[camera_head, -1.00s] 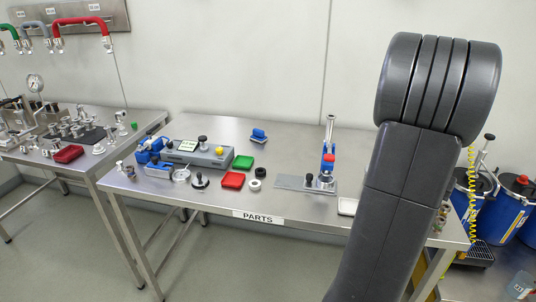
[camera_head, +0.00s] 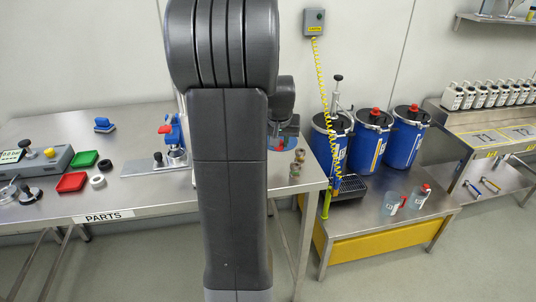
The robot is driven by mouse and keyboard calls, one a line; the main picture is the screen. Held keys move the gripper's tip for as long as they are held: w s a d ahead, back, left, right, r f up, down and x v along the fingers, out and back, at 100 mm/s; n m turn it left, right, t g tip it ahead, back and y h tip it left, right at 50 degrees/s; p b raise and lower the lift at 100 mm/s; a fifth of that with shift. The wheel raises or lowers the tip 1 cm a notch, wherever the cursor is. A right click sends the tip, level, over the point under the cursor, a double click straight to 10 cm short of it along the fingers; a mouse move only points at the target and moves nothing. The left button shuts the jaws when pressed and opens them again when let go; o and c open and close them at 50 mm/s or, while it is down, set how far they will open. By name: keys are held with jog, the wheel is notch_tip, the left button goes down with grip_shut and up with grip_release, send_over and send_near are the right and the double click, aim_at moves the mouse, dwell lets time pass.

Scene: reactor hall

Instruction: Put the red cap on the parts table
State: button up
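Red caps show in several places in the head view: one red cap (camera_head: 376,112) on the middle blue drum, another red cap (camera_head: 413,107) on the right blue drum, and a red top (camera_head: 426,188) on a clear bottle on the low bench. I cannot tell which one the task means. The parts table (camera_head: 130,197) spans the left, with its PARTS label on the front edge. My upright arm covers its right part. The end of my arm shows behind it above the table's right end; its fingers are mostly hidden. A small blue and reddish thing (camera_head: 281,143) shows just below it, unclear.
A red tray (camera_head: 72,182), a green tray (camera_head: 84,159) and a blue press (camera_head: 174,140) stand on the parts table. A yellow coiled hose (camera_head: 322,95) hangs beside the left drum. A clear beaker (camera_head: 391,203) stands on the bench. Floor is free in front.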

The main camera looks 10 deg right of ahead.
aim_at(278, 162)
jog(key=shift+f, duration=2.95)
jog(key=shift+f, duration=0.2)
jog(key=o, duration=0.9)
jog(key=shift+o, duration=0.2)
jog(key=shift+r, duration=0.45)
jog(key=v, duration=1.1)
jog(key=shift+s+r, duration=0.2)
jog(key=shift+s, duration=0.05)
